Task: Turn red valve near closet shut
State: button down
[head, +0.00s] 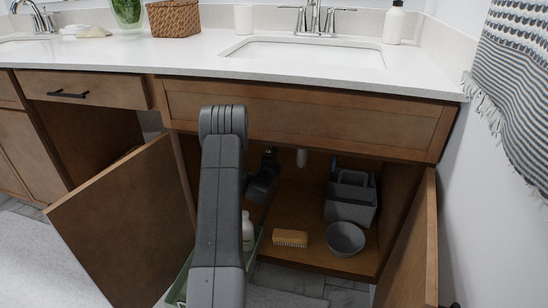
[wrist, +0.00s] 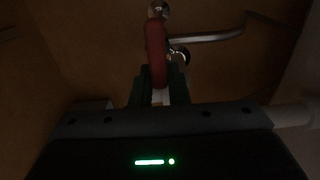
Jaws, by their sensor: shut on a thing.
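The red valve (wrist: 155,45) is a long, narrow red handle on a metal fitting at the back of the dark cabinet, in the upper middle of the wrist view. My gripper (wrist: 158,83) is shut on the lower end of this handle, with one dark finger on each side. In the head view, my gripper (head: 262,178) is inside the open cabinet under the right sink, partly hidden behind my arm. The red valve cannot be made out in the head view.
A grey caddy (head: 350,203), a grey bowl (head: 345,238), a brush (head: 290,238) and a white bottle (head: 247,230) are in or near the cabinet. Open doors flank it, left (head: 130,225) and right (head: 412,245). A metal pipe (wrist: 210,39) runs right of the valve.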

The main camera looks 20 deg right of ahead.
jog(key=shift+f, duration=0.15)
jog(key=c, duration=1.4)
grip_release()
jog(key=p+v, duration=0.3)
jog(key=v, duration=1.1)
jog(key=shift+w+d, duration=0.1)
jog(key=b+x, duration=0.3)
jog(key=x, duration=1)
jog(key=shift+w+d, duration=0.2)
jog(key=shift+w, duration=0.1)
